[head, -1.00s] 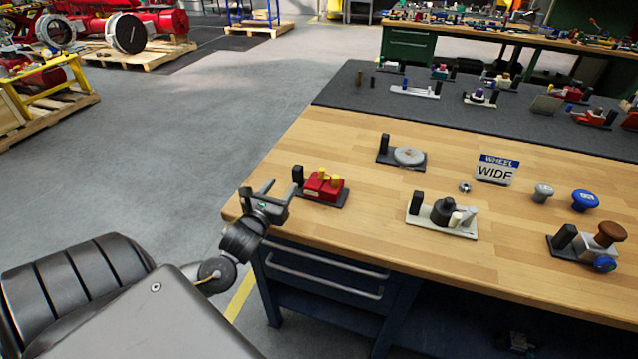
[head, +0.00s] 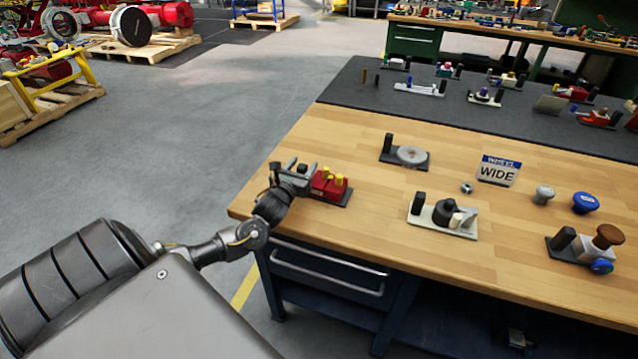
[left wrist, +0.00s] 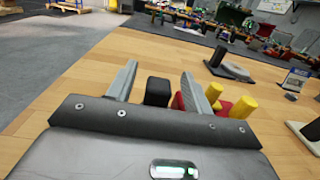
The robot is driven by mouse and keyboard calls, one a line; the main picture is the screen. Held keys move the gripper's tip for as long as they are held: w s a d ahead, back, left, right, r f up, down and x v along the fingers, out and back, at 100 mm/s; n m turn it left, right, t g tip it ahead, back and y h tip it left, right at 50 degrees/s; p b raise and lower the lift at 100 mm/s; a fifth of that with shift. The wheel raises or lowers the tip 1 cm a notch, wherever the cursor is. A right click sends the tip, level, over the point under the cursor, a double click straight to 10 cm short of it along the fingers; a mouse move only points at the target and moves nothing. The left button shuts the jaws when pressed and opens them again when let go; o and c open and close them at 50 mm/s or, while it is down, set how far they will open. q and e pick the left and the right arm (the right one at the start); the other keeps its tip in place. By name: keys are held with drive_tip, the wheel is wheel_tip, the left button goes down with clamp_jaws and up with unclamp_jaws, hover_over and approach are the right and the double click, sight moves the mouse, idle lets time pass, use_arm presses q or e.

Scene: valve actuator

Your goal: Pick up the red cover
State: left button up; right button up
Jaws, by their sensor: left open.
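The red cover (head: 327,185), a red block with yellow pegs on it, sits on a dark base plate (head: 340,199) near the table's left front edge. My left gripper (head: 300,168) is open, just left of the cover and over the plate's left end. In the left wrist view, the black post (left wrist: 158,90) of that plate shows between the open fingers. There the red cover (left wrist: 178,102) is partly hidden behind the right finger, and its yellow pegs (left wrist: 242,107) stand right of that finger. My right gripper is not in view.
A base with a grey disc (head: 411,155) lies behind the cover. A pale base with a dark round part (head: 445,212) stands to its right. A "WHEEL WIDE" sign (head: 498,171) and a blue knob (head: 586,203) are further right.

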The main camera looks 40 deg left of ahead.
use_arm(q)
drive_tip(key=shift+c, duration=0.4)
clamp_jaws()
drive_tip(key=shift+r, duration=0.1)
drive_tip(key=shift+r+b, duration=0.3)
drive_tip(key=shift+r, duration=0.15)
drive_tip(key=s+d+r+p, duration=0.8)
drive_tip(key=s+d+r, duration=0.1)
drive_tip(key=r, duration=0.3)
drive_tip(key=shift+s, duration=0.75)
